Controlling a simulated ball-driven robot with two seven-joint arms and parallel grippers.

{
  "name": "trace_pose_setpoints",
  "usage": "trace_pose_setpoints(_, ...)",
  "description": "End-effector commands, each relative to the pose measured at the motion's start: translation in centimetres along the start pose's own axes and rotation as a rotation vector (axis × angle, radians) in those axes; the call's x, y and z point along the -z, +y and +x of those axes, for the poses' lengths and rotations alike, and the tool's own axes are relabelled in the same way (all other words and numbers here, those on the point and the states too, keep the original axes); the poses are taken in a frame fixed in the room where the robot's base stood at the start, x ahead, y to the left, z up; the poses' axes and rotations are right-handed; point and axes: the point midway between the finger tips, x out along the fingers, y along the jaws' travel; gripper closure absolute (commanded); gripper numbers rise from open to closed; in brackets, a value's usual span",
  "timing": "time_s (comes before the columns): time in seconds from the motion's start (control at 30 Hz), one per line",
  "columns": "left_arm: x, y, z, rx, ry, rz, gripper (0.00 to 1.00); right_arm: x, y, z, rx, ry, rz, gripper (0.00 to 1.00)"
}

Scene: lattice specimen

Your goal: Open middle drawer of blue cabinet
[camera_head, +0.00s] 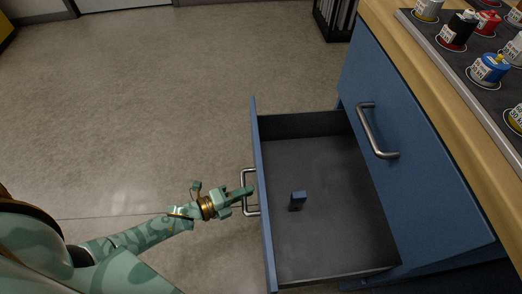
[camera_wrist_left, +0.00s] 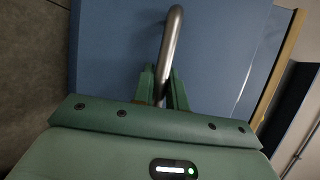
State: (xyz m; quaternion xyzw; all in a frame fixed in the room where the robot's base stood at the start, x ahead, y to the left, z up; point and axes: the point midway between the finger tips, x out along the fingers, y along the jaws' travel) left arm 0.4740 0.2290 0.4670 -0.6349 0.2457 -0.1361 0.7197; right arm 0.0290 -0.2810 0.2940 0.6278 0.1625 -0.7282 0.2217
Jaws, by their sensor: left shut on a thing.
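The blue cabinet (camera_head: 425,165) stands at the right in the head view. Below its closed top drawer, a drawer (camera_head: 320,225) is pulled far out, with its grey inside showing. My left gripper (camera_head: 247,192) is at the metal handle (camera_head: 249,211) on the front of this open drawer. In the left wrist view, the fingers of my left gripper (camera_wrist_left: 162,88) are shut around the handle bar (camera_wrist_left: 171,45). The cabinet's lower part is hidden. My right gripper is not in view.
Several paint jars stand in a grey tray (camera_head: 461,70) on the wooden top (camera_head: 388,25). A dark rack (camera_head: 334,20) stands at the back. The floor (camera_head: 150,120) left of the drawer is clear.

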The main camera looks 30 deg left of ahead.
Motion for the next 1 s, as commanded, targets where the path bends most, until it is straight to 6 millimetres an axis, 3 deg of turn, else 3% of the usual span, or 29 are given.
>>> trace_pose_setpoints(0.3,-1.2,0.8,-3.0,-0.005,0.001,0.000,1.00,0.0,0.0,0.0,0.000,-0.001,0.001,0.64)
trace_pose_setpoints(0.87,-1.4,0.9,-3.7,-0.004,0.001,0.000,1.00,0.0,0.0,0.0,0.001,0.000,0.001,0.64)
trace_pose_setpoints(0.9,-1.4,0.9,-3.7,-0.004,0.001,0.000,0.80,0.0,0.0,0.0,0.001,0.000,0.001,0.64)
trace_pose_setpoints(0.97,-1.4,0.9,-3.7,-0.004,0.001,0.000,0.64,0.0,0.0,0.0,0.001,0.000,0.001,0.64)
trace_pose_setpoints(1.0,-1.4,0.9,-3.7,-0.003,0.001,0.000,0.64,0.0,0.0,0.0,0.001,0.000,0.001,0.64)
